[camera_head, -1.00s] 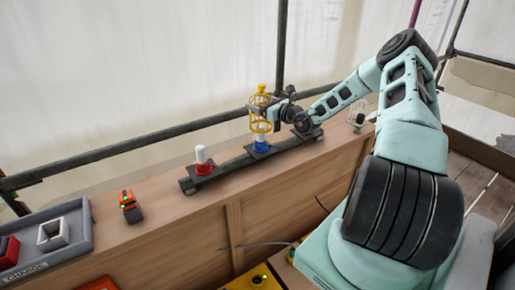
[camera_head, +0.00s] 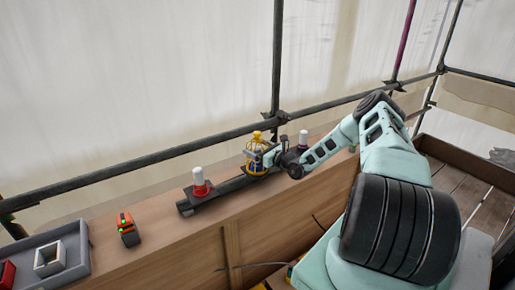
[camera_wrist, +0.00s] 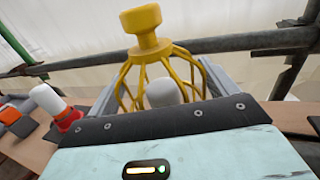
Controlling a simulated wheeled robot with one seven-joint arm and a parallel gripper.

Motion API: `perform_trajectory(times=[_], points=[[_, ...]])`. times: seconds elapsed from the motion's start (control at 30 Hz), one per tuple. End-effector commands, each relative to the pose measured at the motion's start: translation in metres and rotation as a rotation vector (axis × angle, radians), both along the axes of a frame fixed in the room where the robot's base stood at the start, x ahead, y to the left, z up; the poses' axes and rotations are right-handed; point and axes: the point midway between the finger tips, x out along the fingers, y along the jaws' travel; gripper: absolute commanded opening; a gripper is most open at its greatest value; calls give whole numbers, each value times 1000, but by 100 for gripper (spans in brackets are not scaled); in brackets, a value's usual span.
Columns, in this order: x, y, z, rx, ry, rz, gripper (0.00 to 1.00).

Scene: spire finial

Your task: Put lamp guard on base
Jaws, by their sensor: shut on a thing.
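The yellow wire lamp guard (camera_head: 257,137) with its knob on top is in my gripper (camera_head: 268,158). In the wrist view the guard (camera_wrist: 147,40) stands upright between my two grey fingers, which are shut on it. A white lamp dome (camera_wrist: 162,93) shows inside its wires, so the guard is around the middle lamp. The base under it, blue in the earlier frame, is mostly hidden, and I cannot tell whether the guard's lower ring touches it.
A white lamp on a red base (camera_head: 201,186) stands left on the dark rail (camera_head: 228,188). Another white-topped lamp on a purple base (camera_head: 303,142) stands right, near my arm. Scaffold pipes (camera_head: 150,158) run behind.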

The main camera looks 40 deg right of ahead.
Motion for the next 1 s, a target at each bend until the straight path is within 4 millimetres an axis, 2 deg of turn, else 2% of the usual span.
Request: perform_trajectory(times=[0.17, 0.2, 0.23, 0.57, 0.67, 1.0], points=[[0, 0, -4, 1, 0, -1, 61], [0, 0, -2, 0, 0, 0, 96], [0, 0, -2, 0, 0, 0, 100], [-4, -1, 0, 0, 1, -2, 100], [-18, -3, -2, 1, 1, -3, 100], [-88, -7, -2, 0, 1, -3, 100]])
